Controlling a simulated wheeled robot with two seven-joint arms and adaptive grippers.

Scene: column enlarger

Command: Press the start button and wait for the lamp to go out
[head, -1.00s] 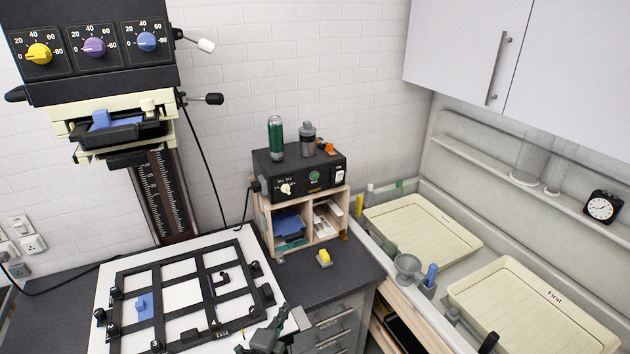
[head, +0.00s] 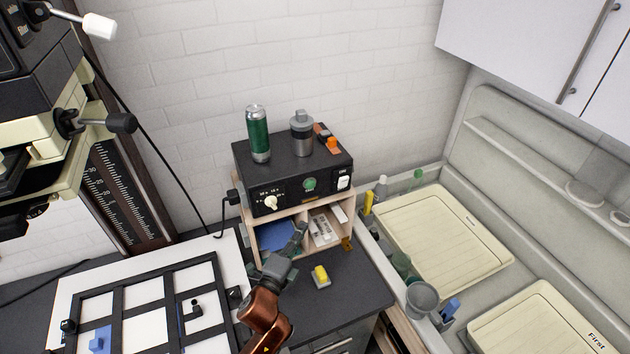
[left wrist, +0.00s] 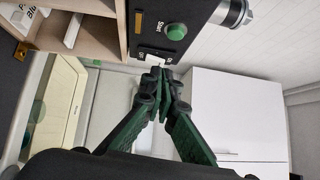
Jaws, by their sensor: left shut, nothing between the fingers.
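The black timer box (head: 292,172) stands on a wooden shelf unit. Its round green start button (head: 309,184) faces me, and in the left wrist view the button (left wrist: 176,31) has "Start" printed beside it. A small amber strip (left wrist: 138,22) is on the same panel. My left gripper (head: 302,229) is shut and empty, below the button and in front of the shelf openings. In the left wrist view its closed fingertips (left wrist: 162,72) are apart from the button, near the white switch. The enlarger (head: 40,120) is partly cut off; I cannot tell whether its lamp is lit.
A green can (head: 258,135), a grey canister (head: 302,135) and an orange item (head: 331,143) stand on the box. A yellow item (head: 321,276) sits on the counter. Cream trays (head: 440,240) lie in the sink at right. The easel (head: 140,310) is at lower left.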

